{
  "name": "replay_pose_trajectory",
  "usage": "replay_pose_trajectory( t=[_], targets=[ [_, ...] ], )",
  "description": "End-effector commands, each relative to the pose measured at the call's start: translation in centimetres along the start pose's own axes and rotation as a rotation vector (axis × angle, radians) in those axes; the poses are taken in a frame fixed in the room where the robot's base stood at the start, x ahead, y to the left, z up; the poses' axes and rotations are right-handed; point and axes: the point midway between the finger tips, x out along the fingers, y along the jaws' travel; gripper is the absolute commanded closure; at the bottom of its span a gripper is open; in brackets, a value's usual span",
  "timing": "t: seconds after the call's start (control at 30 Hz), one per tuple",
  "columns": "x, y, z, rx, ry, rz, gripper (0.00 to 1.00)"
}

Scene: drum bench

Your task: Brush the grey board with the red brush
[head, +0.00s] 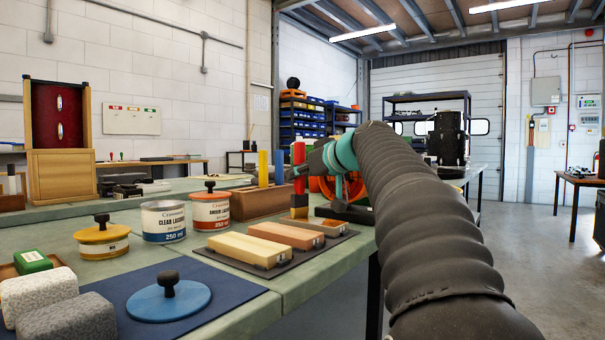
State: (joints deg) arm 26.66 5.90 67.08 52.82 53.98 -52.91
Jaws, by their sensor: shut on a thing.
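The red brush (299,155) stands upright, with its bristle end down near the back edge of a dark mat. My gripper (304,172) is at its handle from the right and is shut on it. The bristle end is low, but I cannot tell whether it touches anything. I cannot clearly pick out a grey board. On the dark grey mat (229,252) lie a pale wooden block (248,247), an orange-brown block (287,234) and a third piece (322,226) partly behind the brush.
A wooden box (245,206) behind holds yellow (263,168) and blue (279,166) handles. Cans (163,222) (210,211), a yellow-lidded tin (103,238) and a blue knobbed disc (168,300) stand left. An orange wheel (352,187) is behind my gripper.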

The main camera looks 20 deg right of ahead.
Motion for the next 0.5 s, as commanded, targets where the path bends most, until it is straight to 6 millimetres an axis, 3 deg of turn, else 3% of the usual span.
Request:
replay_pose_trajectory(
  t=[0.5],
  targets=[
    [1.7, -0.5, -0.5, 0.001, -0.001, -0.001, 0.94]
  ],
)
